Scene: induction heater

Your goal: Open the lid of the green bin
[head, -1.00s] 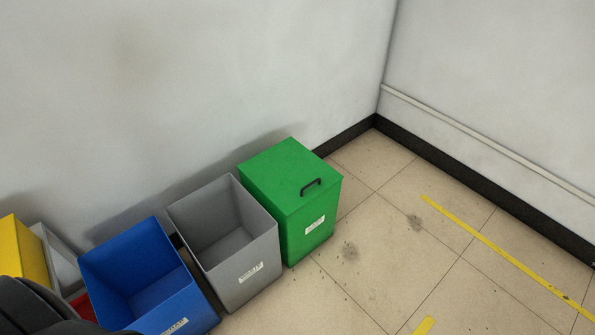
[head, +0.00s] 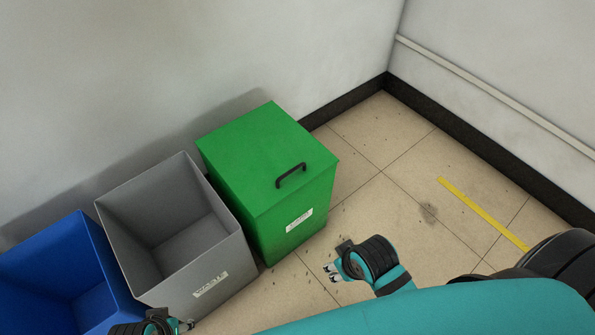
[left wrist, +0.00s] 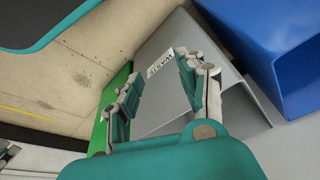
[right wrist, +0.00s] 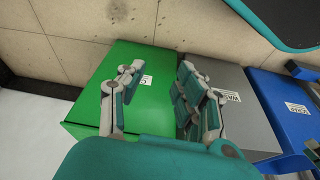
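The green bin (head: 300,215) stands in the head view's middle with its flat lid (head: 262,150) shut. A black handle (head: 291,175) sits on the lid near its front edge. My right gripper (head: 330,270) is open and empty, in front of and to the right of the bin. In the right wrist view the open right gripper (right wrist: 155,80) has the green bin (right wrist: 150,75) beyond its fingers. My left gripper (head: 187,325) is low in front of the grey bin. In the left wrist view it (left wrist: 160,75) is open and empty, facing the grey bin's label.
An open grey bin (head: 235,262) stands directly left of the green bin. An open blue bin (head: 100,245) stands left of that. The wall (head: 120,80) is close behind them. Floor (head: 365,160) to the right of the green bin is clear.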

